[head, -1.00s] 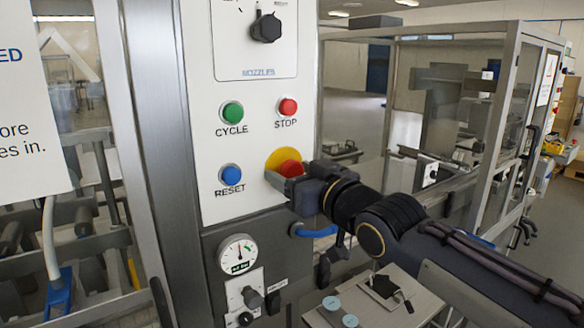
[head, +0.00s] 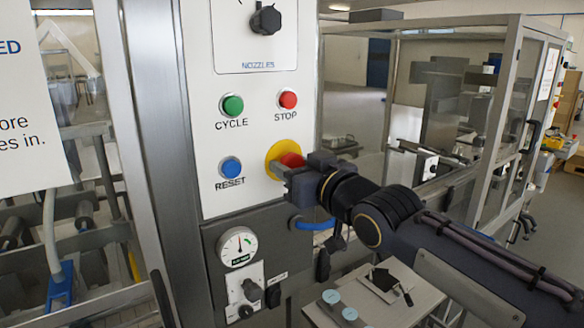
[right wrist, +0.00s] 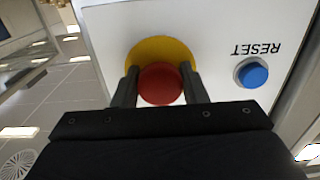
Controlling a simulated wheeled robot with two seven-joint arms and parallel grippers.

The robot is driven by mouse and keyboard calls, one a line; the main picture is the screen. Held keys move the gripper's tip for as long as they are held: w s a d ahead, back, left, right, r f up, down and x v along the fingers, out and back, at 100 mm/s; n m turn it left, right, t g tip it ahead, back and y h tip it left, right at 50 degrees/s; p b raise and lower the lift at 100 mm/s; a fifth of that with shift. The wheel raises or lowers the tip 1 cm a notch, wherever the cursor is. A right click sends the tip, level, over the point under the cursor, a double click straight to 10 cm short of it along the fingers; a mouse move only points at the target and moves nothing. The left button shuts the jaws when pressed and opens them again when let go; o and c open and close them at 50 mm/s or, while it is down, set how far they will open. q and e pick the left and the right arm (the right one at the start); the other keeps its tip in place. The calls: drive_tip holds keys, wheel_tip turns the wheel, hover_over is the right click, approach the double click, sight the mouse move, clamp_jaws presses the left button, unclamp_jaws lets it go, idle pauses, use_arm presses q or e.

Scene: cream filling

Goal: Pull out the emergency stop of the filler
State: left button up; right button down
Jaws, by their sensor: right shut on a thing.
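The emergency stop is a red mushroom button (head: 292,160) on a yellow disc (head: 273,152), low on the right of the white panel. In the right wrist view the red button (right wrist: 160,84) sits between the two dark fingers, with the yellow disc (right wrist: 160,50) behind it. My right gripper (head: 287,168) is shut on the red button, one finger on each side. In the head view the gripper hides part of the button. My left gripper is not in view.
The white panel also carries a green CYCLE button (head: 231,106), a red STOP button (head: 287,99), a blue RESET button (head: 231,168) and a black nozzles knob (head: 265,19). A pressure gauge (head: 238,246) is below. A small table (head: 390,297) stands lower right.

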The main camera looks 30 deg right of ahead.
drive_tip(key=shift+s+f+b, duration=0.1)
drive_tip(key=shift+s+b, duration=0.25)
drive_tip(key=shift+s, duration=0.1)
drive_tip(key=c, duration=0.9)
unclamp_jaws()
drive_tip(key=shift+s, duration=0.15)
drive_tip(key=shift+o, duration=0.2)
drive_tip(key=shift+s, duration=0.1)
drive_tip(key=s+b, duration=0.2)
drive_tip(key=s, duration=0.5)
drive_tip(key=shift+s+d, duration=0.35)
